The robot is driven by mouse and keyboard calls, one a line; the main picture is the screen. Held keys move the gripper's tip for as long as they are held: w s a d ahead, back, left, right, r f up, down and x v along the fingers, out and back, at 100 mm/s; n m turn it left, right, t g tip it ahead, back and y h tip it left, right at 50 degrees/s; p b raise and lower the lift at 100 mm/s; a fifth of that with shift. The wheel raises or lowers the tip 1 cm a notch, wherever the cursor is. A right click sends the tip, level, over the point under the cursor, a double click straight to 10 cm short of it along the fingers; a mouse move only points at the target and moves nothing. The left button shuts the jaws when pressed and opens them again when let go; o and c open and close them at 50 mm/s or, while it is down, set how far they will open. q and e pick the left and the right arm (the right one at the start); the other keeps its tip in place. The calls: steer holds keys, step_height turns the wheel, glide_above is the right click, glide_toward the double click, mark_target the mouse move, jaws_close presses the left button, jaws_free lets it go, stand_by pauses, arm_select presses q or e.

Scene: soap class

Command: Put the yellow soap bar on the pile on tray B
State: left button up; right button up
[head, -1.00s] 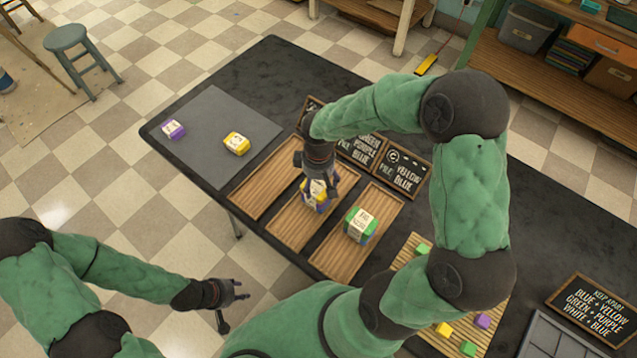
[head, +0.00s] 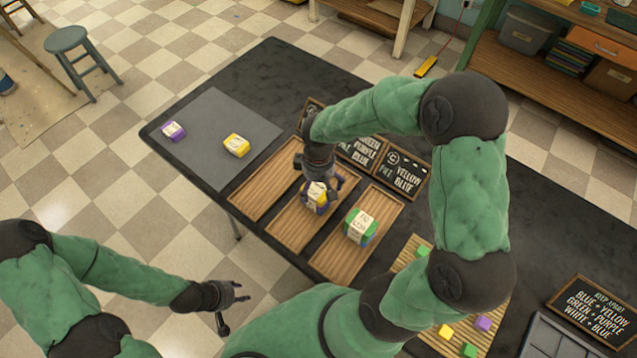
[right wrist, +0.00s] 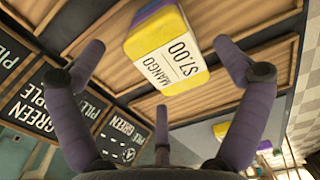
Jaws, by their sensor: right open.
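A yellow soap bar (right wrist: 165,52) with a white "$7.00 MANGO" label lies on top of a purple bar (right wrist: 150,12). This pile stands on the middle wooden tray (head: 283,236), between the trays whose signs show A and C. In the head view, the yellow bar (head: 316,190) is partly hidden by my right gripper (head: 320,192). That gripper is open just above the pile, its fingers spread around the yellow bar and apart from it in the wrist view. My left gripper (head: 236,304) is open and empty, off the table's front edge.
A purple bar (head: 173,131) and another yellow bar (head: 236,145) lie on the grey mat (head: 215,112). The left tray (head: 262,190) is empty. The right tray (head: 340,258) holds a green-and-white pile (head: 360,228). Chalk signs (head: 402,172) stand behind the trays.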

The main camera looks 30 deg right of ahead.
mark_target(318, 187)
step_height(318, 187, up, 12)
steer(key=p, duration=0.3)
steer(key=shift+p, duration=0.3)
